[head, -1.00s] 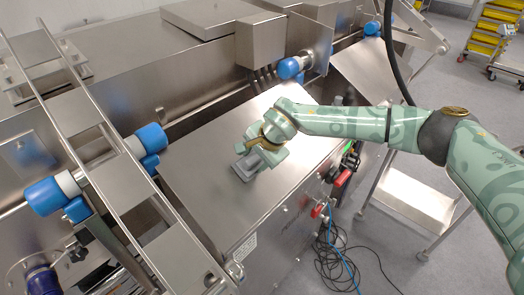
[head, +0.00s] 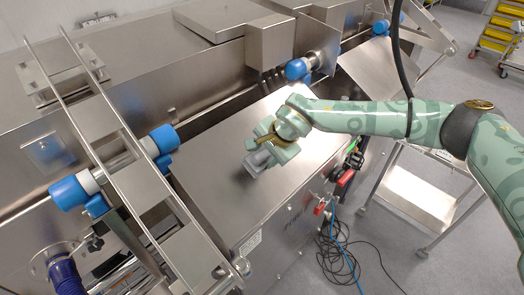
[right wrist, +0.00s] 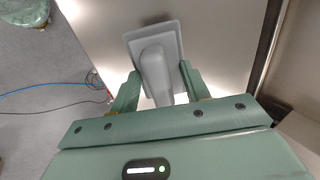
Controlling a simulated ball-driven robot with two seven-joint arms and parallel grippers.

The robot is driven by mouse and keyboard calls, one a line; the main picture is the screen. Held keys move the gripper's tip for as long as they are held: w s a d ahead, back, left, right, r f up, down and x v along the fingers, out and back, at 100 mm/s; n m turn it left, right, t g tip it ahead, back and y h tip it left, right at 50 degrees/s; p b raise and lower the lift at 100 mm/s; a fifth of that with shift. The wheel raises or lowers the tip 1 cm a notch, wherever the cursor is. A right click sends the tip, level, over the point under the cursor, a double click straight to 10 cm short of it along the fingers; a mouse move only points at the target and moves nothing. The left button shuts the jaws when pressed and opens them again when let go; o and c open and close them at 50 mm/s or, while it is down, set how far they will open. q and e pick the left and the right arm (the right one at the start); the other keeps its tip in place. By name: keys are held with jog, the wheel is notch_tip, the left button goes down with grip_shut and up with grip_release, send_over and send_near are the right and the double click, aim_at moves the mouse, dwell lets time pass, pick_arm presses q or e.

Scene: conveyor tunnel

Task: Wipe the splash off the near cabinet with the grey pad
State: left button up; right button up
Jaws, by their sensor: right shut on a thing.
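The near cabinet is the steel box with a broad sloping top (head: 215,190) in the middle of the head view; its top also shows in the right wrist view (right wrist: 215,45). The grey pad (head: 257,163) is at the cabinet top; I cannot tell whether it touches the surface. In the right wrist view the pad (right wrist: 173,30) is a rectangular plate with a rounded handle. My right gripper (head: 270,148) is shut on that handle, its fingers on either side. I can make out no splash; the pad and gripper hide part of the top. My left gripper is not in view.
Blue-capped rollers (head: 300,68) and a steel ladder-like frame (head: 140,175) flank the cabinet top. Red-handled switches (head: 345,177) and loose cables (head: 340,250) are at its right side. A steel step stand (head: 418,192) is on the floor to the right.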

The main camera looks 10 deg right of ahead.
jog(key=shift+s+d+r, duration=0.1)
jog(key=shift+s+r, duration=0.05)
jog(key=shift+r, duration=0.2)
jog(key=shift+p+v, duration=1.2)
jog(key=shift+v, duration=0.35)
jog(key=shift+f, duration=0.1)
